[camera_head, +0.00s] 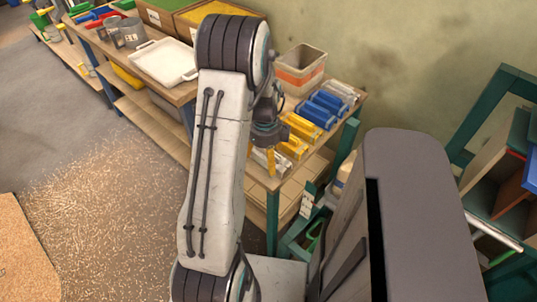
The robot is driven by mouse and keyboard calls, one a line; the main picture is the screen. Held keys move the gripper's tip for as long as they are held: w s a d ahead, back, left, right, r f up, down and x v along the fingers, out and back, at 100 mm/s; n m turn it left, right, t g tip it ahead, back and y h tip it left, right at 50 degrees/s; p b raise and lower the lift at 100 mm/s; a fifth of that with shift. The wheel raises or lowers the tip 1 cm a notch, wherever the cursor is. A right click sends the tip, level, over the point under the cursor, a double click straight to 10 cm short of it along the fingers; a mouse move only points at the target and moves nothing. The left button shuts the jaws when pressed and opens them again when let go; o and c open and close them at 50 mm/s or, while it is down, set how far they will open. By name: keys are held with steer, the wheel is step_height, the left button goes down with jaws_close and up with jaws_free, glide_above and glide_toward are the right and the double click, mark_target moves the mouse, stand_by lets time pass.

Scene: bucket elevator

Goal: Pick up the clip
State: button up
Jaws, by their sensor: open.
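Several clip-like pieces lie in a row near the right end of the wooden workbench: blue ones (322,108), yellow ones (298,132) and pale ones (342,91). I cannot tell which one is the clip. My gripper (270,160) is at the front edge of this row, pointing down, left of the yellow pieces. A narrow yellow part shows at its tip; I cannot tell whether it is a finger or a separate piece. The fingers are small here and partly hidden by my wrist. I see no clear hold on anything.
An orange-and-grey bin (301,69) stands behind the row against the wall. A green-framed rack (489,125) stands at right. Open floor (110,190) lies left.

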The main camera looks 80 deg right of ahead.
steer(key=shift+c, duration=0.4)
steer(key=c, duration=1)
steer(key=shift+r, duration=0.1)
